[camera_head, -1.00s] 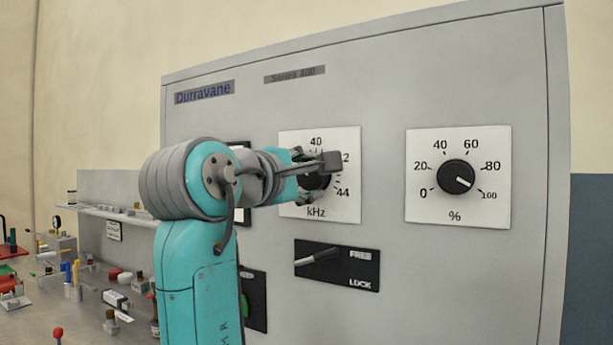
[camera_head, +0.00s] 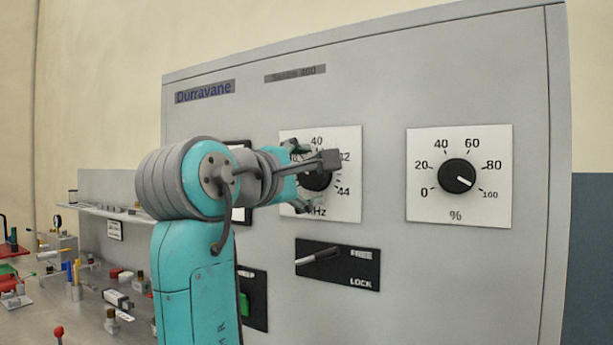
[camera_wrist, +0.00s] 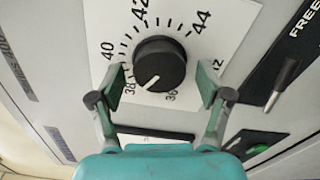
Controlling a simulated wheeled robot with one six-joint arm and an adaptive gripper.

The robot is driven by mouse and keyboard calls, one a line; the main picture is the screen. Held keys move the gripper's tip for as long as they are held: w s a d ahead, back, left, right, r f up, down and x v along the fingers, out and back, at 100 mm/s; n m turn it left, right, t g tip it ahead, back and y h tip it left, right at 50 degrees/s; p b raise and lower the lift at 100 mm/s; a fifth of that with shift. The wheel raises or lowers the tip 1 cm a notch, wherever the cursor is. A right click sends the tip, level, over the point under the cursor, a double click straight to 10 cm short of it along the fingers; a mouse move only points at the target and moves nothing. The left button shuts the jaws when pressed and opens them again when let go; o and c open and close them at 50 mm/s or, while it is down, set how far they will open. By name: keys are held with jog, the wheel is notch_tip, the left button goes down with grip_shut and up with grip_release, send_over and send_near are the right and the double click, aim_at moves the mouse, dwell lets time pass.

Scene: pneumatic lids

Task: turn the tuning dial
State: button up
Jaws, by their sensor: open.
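The tuning dial is a black round knob with a white pointer line on a white kHz plate (camera_head: 348,205). In the wrist view the dial (camera_wrist: 158,63) faces me, its pointer between the 36 and 38 marks. My gripper (camera_head: 299,177) is in front of the plate and covers part of the dial in the head view. In the wrist view my gripper (camera_wrist: 160,80) is open, with one finger on each side of the dial and a visible gap to it. Neither finger appears to touch the knob.
A lever (camera_head: 318,256) on a FREE/LOCK plate sits below the dial. A percent dial (camera_head: 456,176) near 100 is to the right. A green switch (camera_head: 244,304) is low behind my arm. A cluttered bench (camera_head: 85,325) is at left.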

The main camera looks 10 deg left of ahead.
jog(key=v, duration=1.1)
jog(key=shift+s, duration=0.3)
jog(key=shift+a, duration=0.15)
